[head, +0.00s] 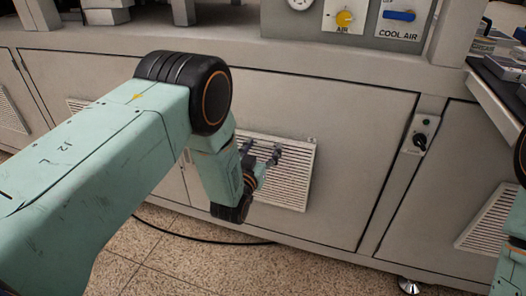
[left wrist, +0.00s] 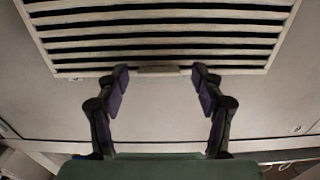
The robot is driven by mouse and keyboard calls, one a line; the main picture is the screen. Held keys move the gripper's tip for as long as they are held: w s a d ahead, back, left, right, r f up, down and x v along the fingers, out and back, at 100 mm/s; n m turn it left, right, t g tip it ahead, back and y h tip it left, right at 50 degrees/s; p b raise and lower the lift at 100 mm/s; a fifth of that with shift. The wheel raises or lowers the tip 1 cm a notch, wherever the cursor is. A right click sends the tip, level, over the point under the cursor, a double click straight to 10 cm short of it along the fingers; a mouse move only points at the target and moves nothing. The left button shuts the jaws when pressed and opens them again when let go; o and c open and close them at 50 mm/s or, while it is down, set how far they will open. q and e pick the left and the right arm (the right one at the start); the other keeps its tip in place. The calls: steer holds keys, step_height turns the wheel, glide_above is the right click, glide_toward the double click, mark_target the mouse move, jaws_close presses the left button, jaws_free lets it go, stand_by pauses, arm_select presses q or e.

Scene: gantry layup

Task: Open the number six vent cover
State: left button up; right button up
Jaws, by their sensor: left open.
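A white slatted vent cover (head: 290,188) is set in the grey cabinet panel and looks closed. No number can be read on it. It also fills the top of the left wrist view (left wrist: 160,32), with a small tab (left wrist: 163,70) at its edge. My left gripper (head: 265,157) is in front of this cover and hides part of it. In the left wrist view my left gripper (left wrist: 160,76) is open, with one finger on each side of the tab. Contact cannot be told. My right gripper is out of view.
Other slatted vents are at the right (head: 488,228) and far left (head: 10,112). A switch box (head: 420,134) is on the cabinet to the right. A dark cable (head: 205,240) lies on the tiled floor. A workbench edge (head: 495,105) juts in at the right.

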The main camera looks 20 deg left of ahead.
arm_select(q)
steer(key=shift+c, duration=0.3)
jaws_close()
stand_by(0.5)
